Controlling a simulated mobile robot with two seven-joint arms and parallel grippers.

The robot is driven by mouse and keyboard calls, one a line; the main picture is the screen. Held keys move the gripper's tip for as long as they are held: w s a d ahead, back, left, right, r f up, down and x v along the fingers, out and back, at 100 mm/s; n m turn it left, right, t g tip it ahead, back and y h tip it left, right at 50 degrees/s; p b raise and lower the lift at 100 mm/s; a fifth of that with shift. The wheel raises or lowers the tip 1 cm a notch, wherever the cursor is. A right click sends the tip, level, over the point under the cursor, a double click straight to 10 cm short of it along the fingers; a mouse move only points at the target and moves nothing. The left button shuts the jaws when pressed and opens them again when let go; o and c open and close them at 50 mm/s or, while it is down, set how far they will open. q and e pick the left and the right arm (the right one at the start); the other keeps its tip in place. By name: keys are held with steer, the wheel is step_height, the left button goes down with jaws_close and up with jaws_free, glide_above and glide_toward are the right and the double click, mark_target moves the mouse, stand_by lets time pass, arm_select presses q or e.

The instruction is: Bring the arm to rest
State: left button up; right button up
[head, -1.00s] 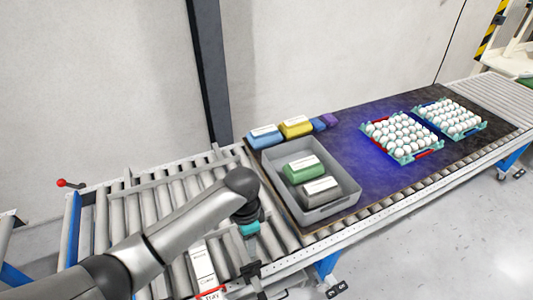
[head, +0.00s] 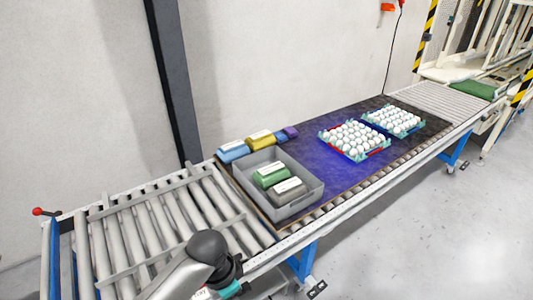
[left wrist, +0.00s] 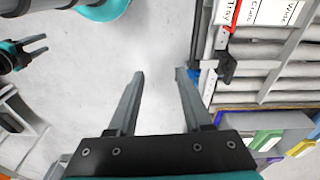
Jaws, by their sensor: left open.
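My left arm (head: 195,268) comes in at the bottom of the head view, low in front of the roller conveyor; its gripper tips do not show there. In the left wrist view my left gripper (left wrist: 160,75) is open and empty, its two fingers apart over the bare floor, with the conveyor edge close on the right. My right gripper (left wrist: 43,43) shows at the left edge of that view, its two small fingers apart with nothing between them.
A roller conveyor (head: 150,225) carries a grey crate (head: 300,203) with a green and a grey pack. Several coloured packs lie behind it. Two egg trays (head: 325,141) (head: 421,130) stand on the dark mat (head: 315,170). The floor in front is clear.

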steer(key=w, duration=0.4)
arm_select(q)
steer(key=s+a+r+n+t, duration=0.2)
steer(key=s+a+r+n, duration=0.15)
steer(key=s, duration=0.35)
steer(key=s+a+r+n+t, duration=0.1)
steer(key=s+a+r+n, duration=0.1)
steer(key=s+a+n, duration=0.4)
steer(key=s+d+f+m+g+b, duration=0.2)
steer(key=f+b, duration=0.9)
steer(key=f, duration=2.2)
steer(key=s+a+f+b, duration=0.1)
steer(key=s+f+b, duration=0.4)
steer(key=s+f, duration=0.3)
steer(key=s+a+f+y+b, duration=0.1)
steer(key=s+f+b, duration=0.4)
steer(key=f, duration=1)
steer(key=s+a, duration=0.1)
steer(key=s, duration=0.2)
steer(key=shift+s+a+f+g, duration=0.25)
steer(key=shift+s+g, duration=0.05)
arm_select(e)
step_height(320, 180, down, 21)
steer(key=s, duration=0.2)
steer(key=shift+s+f, duration=0.15)
steer(key=shift+s, duration=0.2)
arm_select(q)
steer(key=shift+n, duration=0.25)
arm_select(e)
steer(key=shift+a, duration=0.1)
